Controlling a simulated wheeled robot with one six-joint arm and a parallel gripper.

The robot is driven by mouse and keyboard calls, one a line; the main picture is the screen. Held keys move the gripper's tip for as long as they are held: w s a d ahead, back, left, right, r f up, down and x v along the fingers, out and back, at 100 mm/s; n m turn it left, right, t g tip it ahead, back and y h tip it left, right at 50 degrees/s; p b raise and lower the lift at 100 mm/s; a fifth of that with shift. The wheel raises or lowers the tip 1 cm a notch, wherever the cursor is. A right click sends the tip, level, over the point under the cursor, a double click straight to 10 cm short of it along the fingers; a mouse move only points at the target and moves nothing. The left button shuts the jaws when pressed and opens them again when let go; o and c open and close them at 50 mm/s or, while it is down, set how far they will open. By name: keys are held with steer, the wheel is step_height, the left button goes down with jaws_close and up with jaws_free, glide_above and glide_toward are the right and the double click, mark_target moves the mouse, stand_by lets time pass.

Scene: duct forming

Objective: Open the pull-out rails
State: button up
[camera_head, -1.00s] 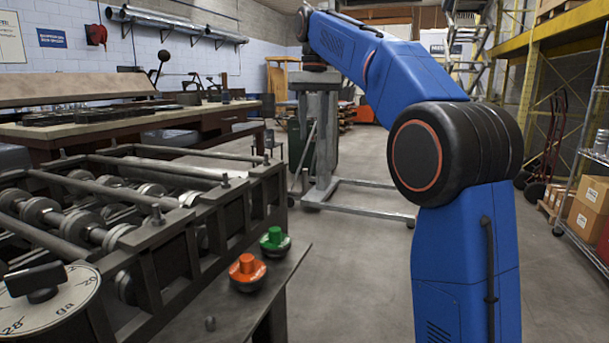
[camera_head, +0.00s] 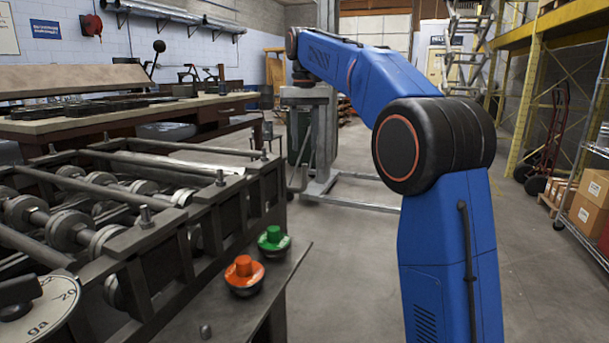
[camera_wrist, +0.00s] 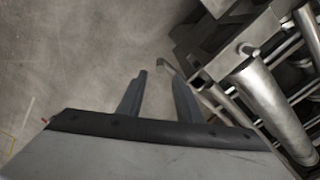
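The roll-forming machine (camera_head: 190,215) fills the lower left of the head view, with dark bars and several metal rollers. I cannot clearly make out the pull-out rails there. My gripper (camera_wrist: 158,85) shows in the wrist view with its two grey fingers apart and nothing visibly held. A thin bent metal rod (camera_wrist: 168,68) shows close to the fingertips; I cannot tell whether it touches them. Metal framework with a thick shiny cylinder (camera_wrist: 268,105) and thin bars lies right of the fingers. In the head view, my arm reaches to the back and the gripper cannot be made out.
An orange button (camera_head: 243,270) and a green button (camera_head: 273,238) sit on the machine's side shelf. A grey stand (camera_head: 322,135) is behind my arm's far end. A long workbench (camera_head: 130,116) is at left. Yellow racking (camera_head: 530,95) is at right. Concrete floor between is open.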

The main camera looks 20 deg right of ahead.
mark_target(305, 182)
step_height(305, 182, down, 11)
steer(key=shift+r, duration=0.2)
stand_by(0.3)
jaws_close()
